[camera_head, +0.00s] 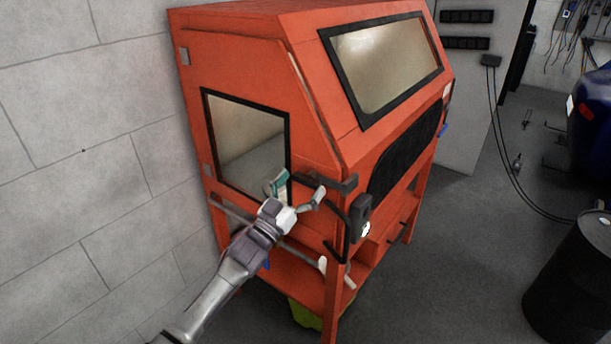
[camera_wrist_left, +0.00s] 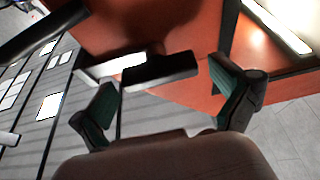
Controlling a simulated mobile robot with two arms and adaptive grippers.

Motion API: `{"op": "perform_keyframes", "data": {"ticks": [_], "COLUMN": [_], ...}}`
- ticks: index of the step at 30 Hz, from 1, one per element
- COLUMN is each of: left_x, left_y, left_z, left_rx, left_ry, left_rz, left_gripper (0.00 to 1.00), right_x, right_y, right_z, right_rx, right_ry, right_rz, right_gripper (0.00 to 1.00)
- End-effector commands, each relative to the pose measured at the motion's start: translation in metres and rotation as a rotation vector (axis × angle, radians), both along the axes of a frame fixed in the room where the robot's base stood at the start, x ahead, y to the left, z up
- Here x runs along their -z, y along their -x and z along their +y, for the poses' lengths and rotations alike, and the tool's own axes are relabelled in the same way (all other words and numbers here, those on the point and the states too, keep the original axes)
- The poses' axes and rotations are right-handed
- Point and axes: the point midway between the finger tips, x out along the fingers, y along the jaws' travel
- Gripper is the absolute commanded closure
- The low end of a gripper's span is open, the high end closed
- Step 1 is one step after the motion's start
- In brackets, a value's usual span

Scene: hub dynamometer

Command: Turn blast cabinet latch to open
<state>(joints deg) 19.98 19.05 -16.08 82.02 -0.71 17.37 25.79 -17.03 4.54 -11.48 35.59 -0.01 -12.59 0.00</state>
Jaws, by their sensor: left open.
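The orange blast cabinet (camera_head: 365,135) stands by the wall, its windowed side door (camera_head: 248,150) facing my left arm. The door looks closed. The latch (camera_head: 336,184), a dark handle bar, sits at the door's front edge below the window level. In the left wrist view the latch (camera_wrist_left: 160,70) shows as a dark block between and just beyond my fingertips. My left gripper (camera_head: 298,191) is open in front of the door, its green-padded fingers spread on either side of the latch; contact cannot be told. It also shows in the left wrist view (camera_wrist_left: 164,82). My right gripper is out of view.
A dark box (camera_head: 361,217) hangs on the cabinet's front corner post, close to the latch. A grey block wall (camera_head: 85,150) runs along the left. A black drum (camera_head: 575,285) stands at the right, with open grey floor between it and the cabinet.

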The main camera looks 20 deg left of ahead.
Motion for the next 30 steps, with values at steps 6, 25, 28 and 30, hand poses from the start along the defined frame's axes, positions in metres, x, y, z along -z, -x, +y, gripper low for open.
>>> {"op": "perform_keyframes", "data": {"ticks": [6, 25, 28, 30], "left_x": [-0.0053, -0.0051, -0.0050, -0.0048], "left_y": [-0.0123, -0.0126, -0.0126, -0.0125], "left_z": [-0.0046, -0.0047, -0.0047, -0.0048], "left_rx": [0.000, 0.000, 0.000, 0.000], "left_ry": [-0.001, -0.001, -0.005, -0.015], "left_rz": [0.001, 0.001, -0.001, -0.004], "left_gripper": [0.00, 0.56, 0.56, 0.56], "right_x": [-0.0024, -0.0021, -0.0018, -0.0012], "right_y": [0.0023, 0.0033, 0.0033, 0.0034], "right_z": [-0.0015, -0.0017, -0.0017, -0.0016], "right_rx": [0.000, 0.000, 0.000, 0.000], "right_ry": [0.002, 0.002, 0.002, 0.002], "right_rz": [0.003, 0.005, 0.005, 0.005], "right_gripper": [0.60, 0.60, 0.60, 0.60]}}
